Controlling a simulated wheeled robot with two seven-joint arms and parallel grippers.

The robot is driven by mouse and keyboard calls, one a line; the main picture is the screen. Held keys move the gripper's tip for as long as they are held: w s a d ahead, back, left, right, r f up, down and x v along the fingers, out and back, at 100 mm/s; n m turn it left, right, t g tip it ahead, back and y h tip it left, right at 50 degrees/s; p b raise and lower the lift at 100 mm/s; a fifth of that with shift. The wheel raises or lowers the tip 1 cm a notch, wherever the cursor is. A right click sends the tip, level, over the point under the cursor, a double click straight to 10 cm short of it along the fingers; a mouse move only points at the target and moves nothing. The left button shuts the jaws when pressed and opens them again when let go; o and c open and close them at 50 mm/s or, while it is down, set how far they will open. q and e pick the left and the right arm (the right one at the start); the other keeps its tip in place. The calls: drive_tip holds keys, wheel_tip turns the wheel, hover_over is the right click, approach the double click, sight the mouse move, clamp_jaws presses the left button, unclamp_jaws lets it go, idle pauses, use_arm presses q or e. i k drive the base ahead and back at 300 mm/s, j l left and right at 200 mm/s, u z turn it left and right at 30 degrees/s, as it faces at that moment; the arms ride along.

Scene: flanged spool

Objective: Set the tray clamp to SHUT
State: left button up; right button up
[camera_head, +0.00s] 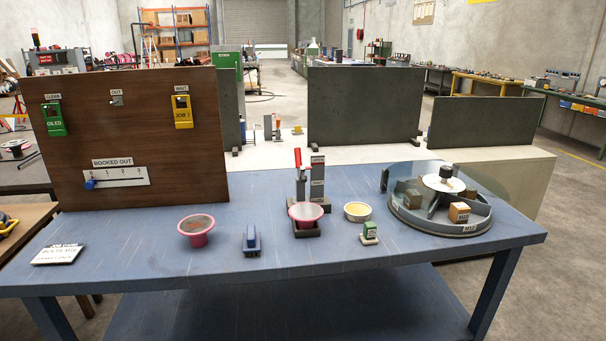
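The tray clamp (302,185) stands at the middle of the blue table, with a grey post and a red handle (298,157). The handle points up, near the upper of two small labels (317,160) on the post. The lower label (317,183) sits beneath it; the print on both is too small to read surely. A pink flanged spool (306,211) sits upright on a dark tray (307,232) in front of the clamp. Neither of my grippers is in view.
A round divided carousel (438,222) is at right. A brown board (135,135) with tags stands at left. The table's front strip is clear.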

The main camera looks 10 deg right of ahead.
sight(301, 169)
drive_tip(key=i+l, duration=0.25)
drive_tip(key=i, duration=0.2)
drive_tip(key=i+l, duration=0.25)
drive_tip(key=i, duration=0.2)
drive_tip(key=i+l, duration=0.25)
drive_tip(key=i, duration=0.25)
